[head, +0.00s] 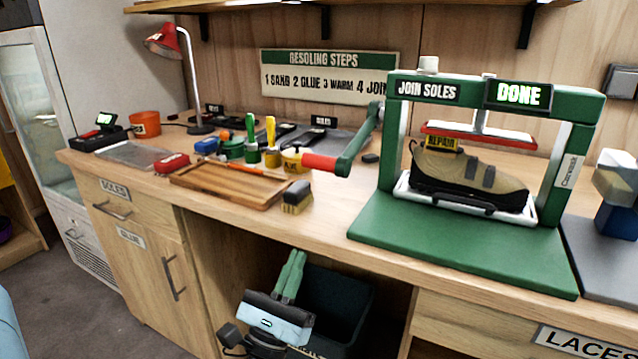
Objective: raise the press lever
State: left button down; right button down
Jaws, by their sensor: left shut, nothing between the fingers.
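The green shoe press (580,160) stands on the right of the workbench, with a "JOIN SOLES" label and a display (518,95) reading "DONE". Its lever (357,146) is a green arm on the left side, lowered toward the front left and ending in a red grip (325,163). A tan and black shoe (468,178) with a yellow "REPAIR" tag sits in the press under a red-edged plate (480,133); I cannot tell whether they touch. My left gripper (296,257) is shut and empty, below and in front of the benchtop, apart from the lever. My right gripper is out of view.
A wooden tray (215,190), brush (297,198) and glue bottles lie left of the lever. The benchtop's front edge (315,228) runs above my left gripper. A dark bin (340,300) sits under the bench. A grey mat (605,265) lies right of the press.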

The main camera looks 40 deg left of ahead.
pick_arm(q)
jog(key=p+x, duration=0.2)
jog(key=x, duration=0.7)
jog(key=shift+w+r, duration=0.15)
jog(key=shift+r, duration=0.2)
jog(key=r, duration=0.1)
jog(key=r+p, duration=0.1)
jog(key=r, duration=0.1)
jog(key=shift+w+r+p, duration=0.15)
jog(key=shift+w+p, duration=0.1)
jog(key=shift+p, duration=0.15)
jog(key=shift+r+h, duration=0.3)
jog(key=shift+r, duration=0.05)
